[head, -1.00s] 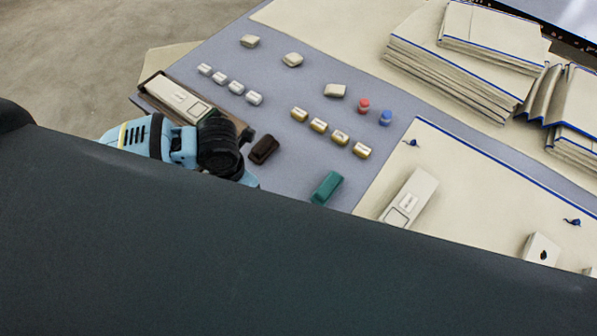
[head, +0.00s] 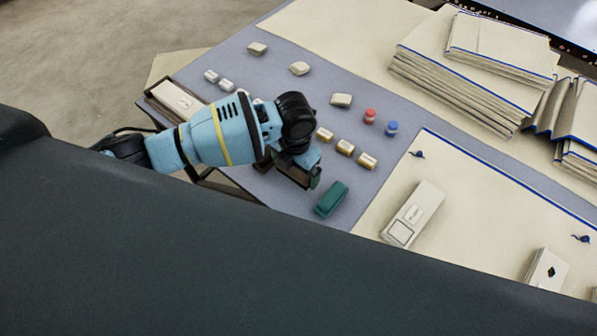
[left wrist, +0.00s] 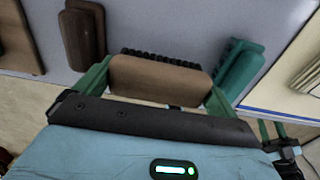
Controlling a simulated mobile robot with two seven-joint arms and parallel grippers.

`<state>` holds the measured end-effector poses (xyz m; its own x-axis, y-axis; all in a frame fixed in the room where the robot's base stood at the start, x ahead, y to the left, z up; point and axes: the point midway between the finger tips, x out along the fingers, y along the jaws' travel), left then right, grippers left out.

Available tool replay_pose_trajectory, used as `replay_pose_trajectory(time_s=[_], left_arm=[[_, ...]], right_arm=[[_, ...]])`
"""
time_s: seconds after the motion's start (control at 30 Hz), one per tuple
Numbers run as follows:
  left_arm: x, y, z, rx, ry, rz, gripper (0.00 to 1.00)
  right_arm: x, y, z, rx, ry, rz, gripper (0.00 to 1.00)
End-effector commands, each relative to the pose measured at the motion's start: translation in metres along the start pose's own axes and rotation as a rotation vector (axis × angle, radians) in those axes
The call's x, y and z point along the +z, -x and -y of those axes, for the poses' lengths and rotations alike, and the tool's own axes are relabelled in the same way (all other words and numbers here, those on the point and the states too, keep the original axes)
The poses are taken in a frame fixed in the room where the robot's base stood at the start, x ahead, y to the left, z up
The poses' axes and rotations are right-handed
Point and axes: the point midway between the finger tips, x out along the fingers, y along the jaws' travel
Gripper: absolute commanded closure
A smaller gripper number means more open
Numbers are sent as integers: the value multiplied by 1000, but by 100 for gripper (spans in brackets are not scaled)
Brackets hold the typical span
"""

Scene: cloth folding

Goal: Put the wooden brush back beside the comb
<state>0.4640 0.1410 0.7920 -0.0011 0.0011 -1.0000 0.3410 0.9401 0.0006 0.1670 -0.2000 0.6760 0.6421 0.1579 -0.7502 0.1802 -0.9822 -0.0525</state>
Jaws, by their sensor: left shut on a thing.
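My left gripper (head: 304,178) is over the grey-blue mat near its front edge. In the left wrist view its green fingers (left wrist: 157,88) are shut on the wooden brush (left wrist: 160,77), a brown block with black bristles along its far side. A teal, ridged piece (head: 331,200) lies just right of the gripper; it also shows in the left wrist view (left wrist: 240,67). A dark brown piece (left wrist: 83,36) lies left of the held brush. I cannot tell for certain which piece is the comb.
The grey-blue mat (head: 300,40) holds pale blocks, gold pieces (head: 345,147), a red bottle (head: 370,116) and a blue bottle (head: 391,128). A white box (head: 412,213) lies on a cream cloth at right. Folded cloths (head: 460,85) are stacked behind. A wooden tray (head: 150,100) is at left.

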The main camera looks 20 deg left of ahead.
Motion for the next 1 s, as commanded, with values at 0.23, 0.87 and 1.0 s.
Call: replay_pose_trajectory(time_s=[0.23,0.87,1.0], left_arm=[[9,0,3,-2,-1,1,26],[9,-37,2,-1,-1,1,26],[9,-39,2,0,0,1,0]], right_arm=[[1,0,0,0,0,1,64],[2,-1,0,0,-1,3,64],[3,-1,0,-1,-1,5,64]])
